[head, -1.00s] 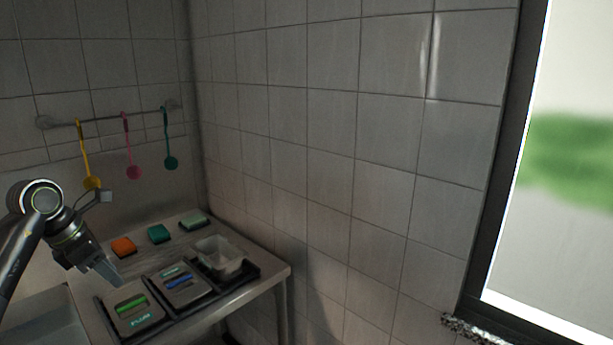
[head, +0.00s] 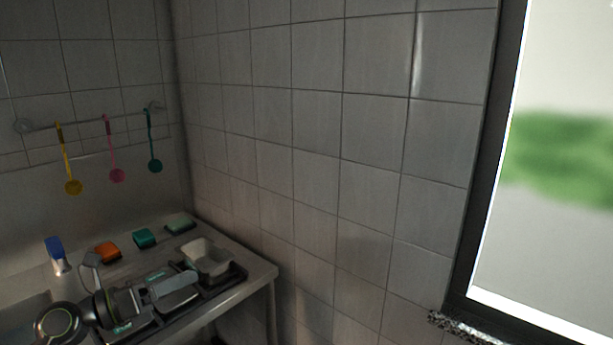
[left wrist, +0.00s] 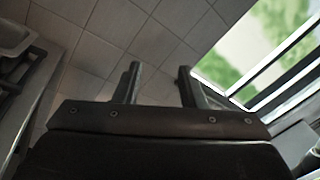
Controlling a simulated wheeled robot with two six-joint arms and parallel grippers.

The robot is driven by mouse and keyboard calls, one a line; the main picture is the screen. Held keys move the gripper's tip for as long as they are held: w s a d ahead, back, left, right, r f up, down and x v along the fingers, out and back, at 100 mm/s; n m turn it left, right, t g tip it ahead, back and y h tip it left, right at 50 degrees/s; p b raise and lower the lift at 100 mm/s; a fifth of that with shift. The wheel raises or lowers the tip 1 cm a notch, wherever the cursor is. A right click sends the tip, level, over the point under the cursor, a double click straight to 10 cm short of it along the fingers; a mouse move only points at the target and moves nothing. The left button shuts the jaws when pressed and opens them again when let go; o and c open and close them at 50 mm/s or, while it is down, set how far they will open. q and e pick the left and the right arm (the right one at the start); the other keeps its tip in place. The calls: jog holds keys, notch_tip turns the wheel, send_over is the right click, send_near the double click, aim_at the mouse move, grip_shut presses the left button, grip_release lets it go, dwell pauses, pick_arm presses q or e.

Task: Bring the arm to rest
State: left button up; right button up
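My left gripper (head: 168,286) is low over the black holder at the left counter, pointing right. In the left wrist view its two fingers (left wrist: 158,78) stand apart with nothing between them, so it is open and empty. Behind the fingers that view shows tiled wall and the bright window. My arm hides much of the grey tubs in the holder. My right gripper is not in view.
A white container (head: 208,258) sits in the holder's right end. Orange (head: 107,252), teal (head: 145,238) and pale green (head: 180,226) blocks lie behind. A blue-topped bottle (head: 56,254) stands at left. Yellow (head: 73,187), pink (head: 117,175) and green (head: 154,165) ladles hang on a rail.

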pick_arm(q)
jog(key=s+a+f+n+t+y, duration=0.15)
jog(key=a+n+t+y, duration=0.35)
jog(key=n, duration=0.7)
jog(key=s+a+f+n+t+y, duration=0.1)
jog(key=s+a+n+t+y, duration=0.25)
jog(key=n+t+y, duration=0.6)
jog(key=s+a+f+n+g+y, duration=0.3)
jog(key=s+f+n+g, duration=0.15)
jog(key=f+n, duration=0.2)
jog(key=s+a+f+n+g+y, duration=0.3)
jog(key=f+n+g, duration=0.2)
jog(key=f+n, duration=0.15)
jog(key=s+d+f+n+g+h, duration=0.2)
jog(key=s+d+f+n+g, duration=0.15)
jog(key=s+f+g, duration=0.55)
jog(key=s+d+f+n+g+h, duration=0.25)
jog(key=s+d+f, duration=0.2)
jog(key=s, duration=0.75)
notch_tip(320, 180, down, 25)
jog(key=a+g, duration=0.2)
jog(key=s+d+f+g, duration=0.1)
jog(key=s+f, duration=1.4)
jog(key=shift+s, duration=0.25)
